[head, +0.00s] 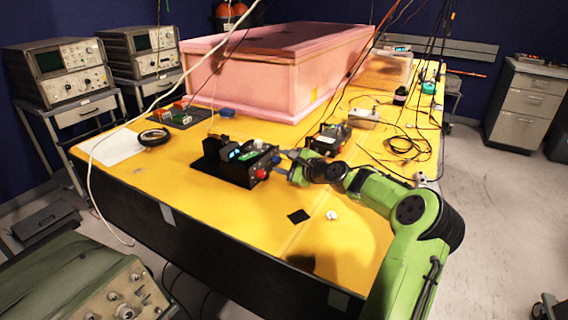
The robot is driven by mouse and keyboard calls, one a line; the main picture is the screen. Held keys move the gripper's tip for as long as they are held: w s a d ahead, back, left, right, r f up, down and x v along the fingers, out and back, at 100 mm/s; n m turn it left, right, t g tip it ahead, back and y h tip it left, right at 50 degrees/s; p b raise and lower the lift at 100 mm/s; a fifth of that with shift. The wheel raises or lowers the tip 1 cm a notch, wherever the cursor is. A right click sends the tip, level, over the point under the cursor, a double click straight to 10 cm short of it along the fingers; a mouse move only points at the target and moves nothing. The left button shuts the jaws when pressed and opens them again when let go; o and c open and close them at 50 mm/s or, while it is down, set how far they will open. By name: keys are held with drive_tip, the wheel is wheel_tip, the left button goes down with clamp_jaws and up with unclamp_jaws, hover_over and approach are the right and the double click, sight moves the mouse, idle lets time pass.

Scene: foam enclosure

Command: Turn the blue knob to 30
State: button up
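A black device (236,162) with a lit blue-white display (236,153) stands on the yellow table. A red knob (261,173) shows on its front right. A small bluish spot near the device's right end, by my gripper, may be the blue knob, but it is too small to be sure. No scale or number can be read. My gripper (279,163) is at the end of the green arm, close to the right side of the device. I cannot tell whether it touches the device, or how far its fingers are apart.
A second black device (328,139) stands just behind my gripper. A large pink foam box (270,75) fills the back of the table (200,215). Cables (405,145) lie to the right. A black square (298,216) and a small white object (332,214) lie in front.

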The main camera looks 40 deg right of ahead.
clamp_jaws()
drive_tip(key=shift+r+p, duration=0.15)
drive_tip(key=shift+p, duration=0.45)
